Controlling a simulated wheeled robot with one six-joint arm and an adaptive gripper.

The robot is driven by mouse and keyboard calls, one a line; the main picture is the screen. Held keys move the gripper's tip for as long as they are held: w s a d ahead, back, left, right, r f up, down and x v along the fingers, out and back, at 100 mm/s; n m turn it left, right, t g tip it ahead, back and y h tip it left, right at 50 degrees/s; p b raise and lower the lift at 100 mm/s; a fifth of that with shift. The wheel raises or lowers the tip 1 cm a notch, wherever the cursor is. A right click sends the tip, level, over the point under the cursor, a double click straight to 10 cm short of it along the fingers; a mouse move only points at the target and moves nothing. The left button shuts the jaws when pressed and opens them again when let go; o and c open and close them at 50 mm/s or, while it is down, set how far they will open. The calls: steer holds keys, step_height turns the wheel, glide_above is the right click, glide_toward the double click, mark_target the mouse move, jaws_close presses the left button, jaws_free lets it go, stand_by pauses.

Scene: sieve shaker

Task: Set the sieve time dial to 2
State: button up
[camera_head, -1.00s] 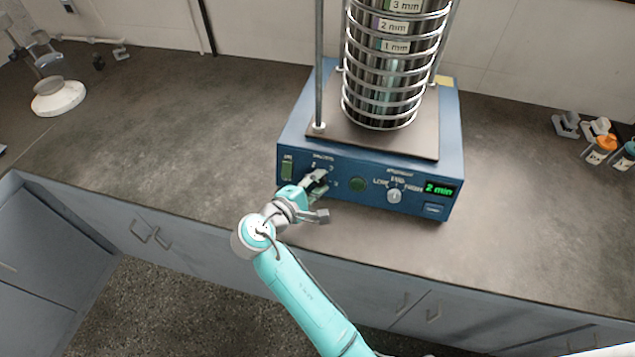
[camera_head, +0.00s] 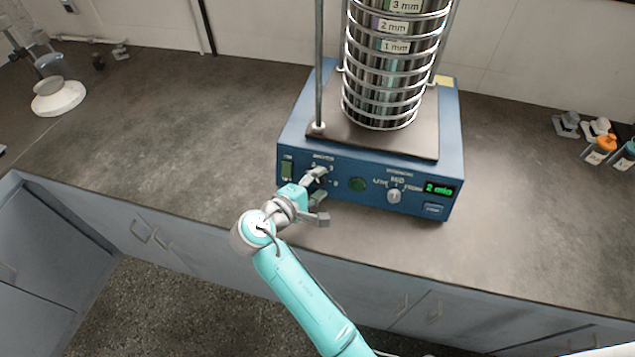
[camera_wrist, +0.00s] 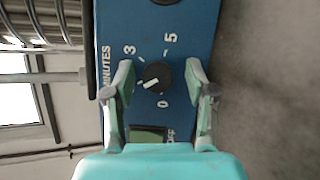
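The sieve time dial (camera_wrist: 158,72) is a black knob with a white pointer line on the blue panel. In the wrist view the pointer points left and slightly down, between the printed 0 and 3; the left finger covers part of the scale there. My gripper (camera_wrist: 161,78) is open, with one finger on each side of the dial and visible gaps to it. In the head view my gripper (camera_head: 319,184) is at the front panel's left part and hides most of the dial. The green display (camera_head: 440,188) reads 2 min.
The blue sieve shaker (camera_head: 290,146) carries a stack of metal sieves (camera_head: 385,85) between upright rods. Bottles (camera_head: 601,151) stand far right. The counter beside the shaker is clear.

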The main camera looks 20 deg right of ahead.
steer(key=shift+r, duration=0.1)
steer(key=v, duration=1.2)
stand_by(0.4)
